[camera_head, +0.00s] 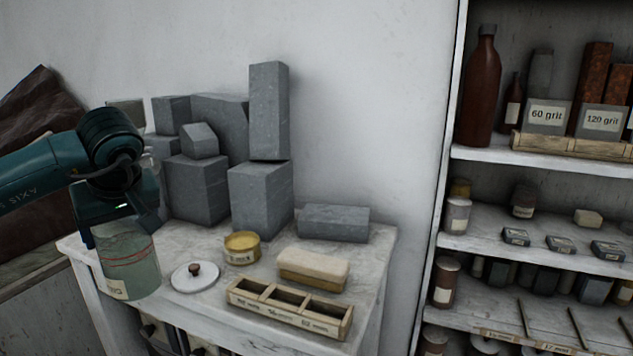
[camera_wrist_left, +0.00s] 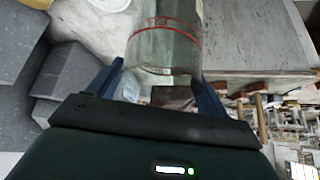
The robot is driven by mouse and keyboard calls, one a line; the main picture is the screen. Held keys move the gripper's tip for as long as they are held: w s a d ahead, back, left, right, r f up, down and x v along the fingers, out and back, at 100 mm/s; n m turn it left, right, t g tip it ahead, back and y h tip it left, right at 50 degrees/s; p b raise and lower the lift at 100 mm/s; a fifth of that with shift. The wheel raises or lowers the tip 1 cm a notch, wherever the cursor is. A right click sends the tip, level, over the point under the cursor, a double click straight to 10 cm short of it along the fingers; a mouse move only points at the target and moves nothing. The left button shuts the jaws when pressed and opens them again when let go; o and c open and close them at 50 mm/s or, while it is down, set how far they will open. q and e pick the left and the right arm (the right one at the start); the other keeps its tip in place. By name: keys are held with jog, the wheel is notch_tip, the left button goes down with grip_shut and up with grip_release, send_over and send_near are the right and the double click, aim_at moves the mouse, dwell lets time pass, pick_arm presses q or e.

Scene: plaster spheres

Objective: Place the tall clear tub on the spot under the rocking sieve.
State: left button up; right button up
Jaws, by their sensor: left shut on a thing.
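The tall clear tub (camera_head: 130,265) is greenish and see-through, with a red line around it and a pale label low on its side. My left gripper (camera_head: 118,218) is shut on it near its upper end, at the left front of the marble-topped table. The tub looks slightly tilted in the head view. In the left wrist view the tub (camera_wrist_left: 165,48) sits between the two dark fingers of the left gripper (camera_wrist_left: 155,82). The rocking sieve and the spot under it cannot be made out in either view. My right gripper is not in view.
Grey blocks (camera_head: 195,187) fill the table's back. In front are a round white lid (camera_head: 195,278), a yellow tin (camera_head: 242,247), a cream-topped block (camera_head: 314,268) and a wooden divided tray (camera_head: 290,308). A loaded shelf unit (camera_head: 540,165) stands right.

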pick_arm(q)
jog(key=s+d+f+m+t+h+p, duration=0.2)
jog(key=s+d+f+m+h, duration=0.2)
jog(key=s+d+f+m, duration=0.4)
jog(key=s+d+f, duration=0.3)
jog(key=d+f, duration=0.1)
jog(key=f, duration=0.2)
jog(key=shift+m, duration=0.3)
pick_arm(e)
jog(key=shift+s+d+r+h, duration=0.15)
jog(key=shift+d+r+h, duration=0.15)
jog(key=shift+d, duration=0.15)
